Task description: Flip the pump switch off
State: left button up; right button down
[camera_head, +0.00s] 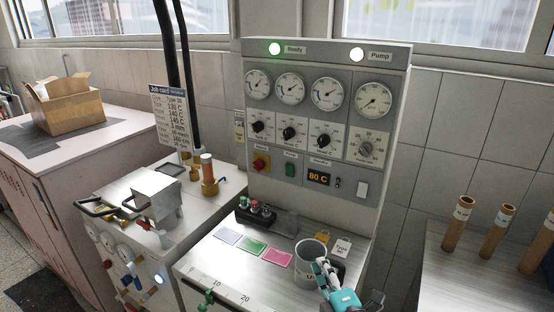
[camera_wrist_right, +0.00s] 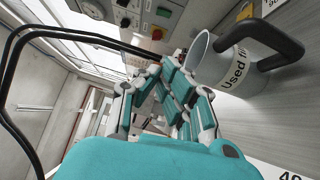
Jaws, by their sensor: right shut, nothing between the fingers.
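The grey control panel (camera_head: 325,100) stands upright at the back of the bench. Its pump lamp (camera_head: 357,54) at the top right glows white. A small toggle switch (camera_head: 338,183) sits right of the 80 C display, and a pale rectangular plate (camera_head: 362,188) is farther right. My right gripper (camera_head: 323,268) is shut and empty, low in front of the panel beside the grey mug (camera_head: 309,258). Its teal fingers also show in the right wrist view (camera_wrist_right: 168,80). My left gripper is out of view.
The mug (camera_wrist_right: 210,62) has a dark handle and stands close to my right fingers. Coloured cards (camera_head: 252,245) and a dark block with knobs (camera_head: 256,217) lie on the bench. Cardboard tubes (camera_head: 494,230) stand at right. A metal box (camera_head: 157,192) is at left.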

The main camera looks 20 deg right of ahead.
aim_at(290, 167)
jog(key=i, duration=0.85)
